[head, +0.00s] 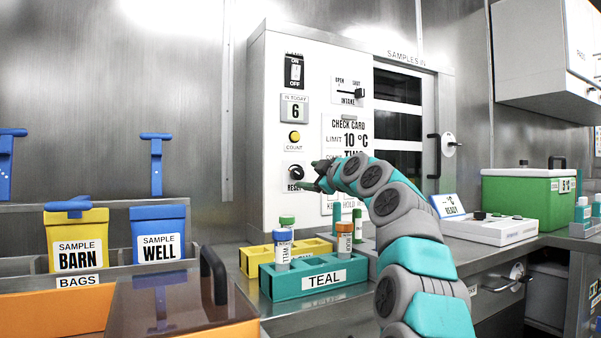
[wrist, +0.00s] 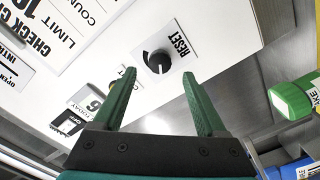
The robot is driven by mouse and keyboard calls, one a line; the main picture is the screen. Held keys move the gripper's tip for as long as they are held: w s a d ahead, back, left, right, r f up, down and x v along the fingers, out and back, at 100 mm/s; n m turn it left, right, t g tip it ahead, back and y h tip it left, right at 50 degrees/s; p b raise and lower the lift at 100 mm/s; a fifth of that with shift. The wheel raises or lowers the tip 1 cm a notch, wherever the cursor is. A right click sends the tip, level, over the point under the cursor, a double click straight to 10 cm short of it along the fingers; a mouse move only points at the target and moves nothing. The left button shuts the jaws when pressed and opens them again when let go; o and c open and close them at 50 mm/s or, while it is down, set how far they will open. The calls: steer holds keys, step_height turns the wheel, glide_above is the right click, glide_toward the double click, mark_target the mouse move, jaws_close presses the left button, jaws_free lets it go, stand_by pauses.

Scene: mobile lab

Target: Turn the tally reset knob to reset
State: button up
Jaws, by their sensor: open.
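The tally reset knob (head: 296,172) is a small round black knob with a light pointer line on a white plate marked RESET, low on the front of the white cabinet. In the wrist view the knob (wrist: 159,62) shows just beyond and between my fingertips. My gripper (head: 322,176) is in front of the panel, just right of the knob in the head view. In the wrist view its two green fingers (wrist: 162,76) are spread wide with nothing between them. The tally window (head: 294,110) above reads 6. I cannot tell whether a finger touches the panel.
The yellow COUNT button (head: 294,136), an on/off switch (head: 294,70) and the intake slider (head: 348,92) share the panel. A teal rack (head: 315,278) and a yellow rack (head: 256,260) with tubes stand below my arm. Sample bags (head: 158,236) stand at left.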

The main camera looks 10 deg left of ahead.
mark_target(299, 175)
steer(key=p+x, duration=0.3)
steer(key=x, duration=0.1)
steer(key=shift+w+a+r+p, duration=0.15)
steer(key=shift+w+r+p, duration=0.1)
steer(key=shift+p, duration=0.1)
steer(key=shift+w+a+f, duration=0.3)
steer(key=shift+w, duration=0.1)
jaws_close()
